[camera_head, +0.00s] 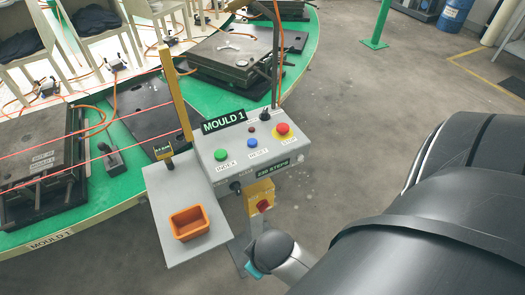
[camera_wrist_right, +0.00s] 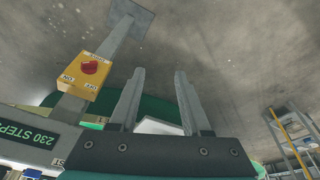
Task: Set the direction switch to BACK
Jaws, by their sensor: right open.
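A grey control box (camera_head: 245,150) marked MOULD 1 stands on a post. A small black knob (camera_head: 235,187) is on its front face, left of the 230 STEPS display (camera_head: 273,169); another black knob (camera_head: 265,115) is at the top back. Their lettering is too small to read, so I cannot tell which is the direction switch or its setting. My right gripper (camera_wrist_right: 160,76) is open and empty in the wrist view, to the right of the yellow switch box (camera_wrist_right: 86,75). In the head view my right wrist is below that yellow box (camera_head: 260,200), with the fingers hidden. My left gripper is out of view.
Green INDEX (camera_head: 221,154), blue RESET (camera_head: 252,143) and red STOP (camera_head: 283,129) buttons sit on the box top. A grey shelf (camera_head: 166,238) with an orange tray (camera_head: 189,222) adjoins its left. The green carousel (camera_head: 95,190) lies behind.

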